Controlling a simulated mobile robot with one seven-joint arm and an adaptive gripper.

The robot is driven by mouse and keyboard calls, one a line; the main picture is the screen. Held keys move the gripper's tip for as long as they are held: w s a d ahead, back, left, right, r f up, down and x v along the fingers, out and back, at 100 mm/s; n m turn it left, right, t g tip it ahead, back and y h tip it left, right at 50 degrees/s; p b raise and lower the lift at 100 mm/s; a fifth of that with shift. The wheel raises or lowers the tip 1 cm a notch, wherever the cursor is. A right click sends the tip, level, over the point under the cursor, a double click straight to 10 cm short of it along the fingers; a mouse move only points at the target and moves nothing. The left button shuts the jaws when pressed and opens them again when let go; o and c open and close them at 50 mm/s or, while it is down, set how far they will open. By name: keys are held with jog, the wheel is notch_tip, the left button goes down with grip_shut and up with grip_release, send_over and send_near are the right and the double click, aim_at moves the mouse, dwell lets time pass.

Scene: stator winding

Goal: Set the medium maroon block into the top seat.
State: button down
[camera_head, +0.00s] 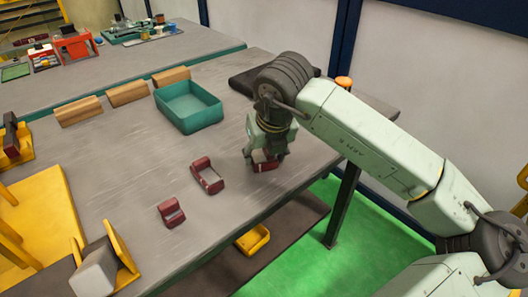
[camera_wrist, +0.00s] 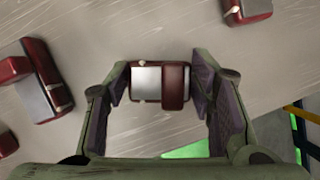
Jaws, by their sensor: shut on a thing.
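A maroon block (camera_wrist: 174,86) with a pale grey middle sits between the fingers of my gripper (camera_wrist: 160,83) in the wrist view. In the head view my gripper (camera_head: 264,157) points down at the right part of the table, shut on this maroon block (camera_head: 267,166), which is partly hidden and close to the tabletop. A longer maroon block (camera_head: 207,178) lies to its left. A smaller maroon block (camera_head: 171,213) lies nearer the front. Yellow fixtures with grey parts stand at the left, one at the front (camera_head: 126,256); I cannot tell which place is the top seat.
A teal bin (camera_head: 188,108) stands at the back of the grey table (camera_head: 130,160), beside several wooden blocks (camera_head: 128,93). A dark pad (camera_head: 243,82) lies behind my gripper. A yellow tray (camera_head: 252,240) sits below the table edge.

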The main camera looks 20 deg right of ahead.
jog(key=shift+f+b, duration=0.2)
jog(key=shift+b, duration=0.1)
jog(key=c, duration=0.7)
grip_release()
jog(key=shift+r, duration=0.2)
jog(key=shift+r+p, duration=0.25)
jog(key=shift+p, duration=0.4)
jog(key=b+v, duration=0.2)
jog(key=v, duration=0.9)
jog(key=shift+s+r, duration=0.25)
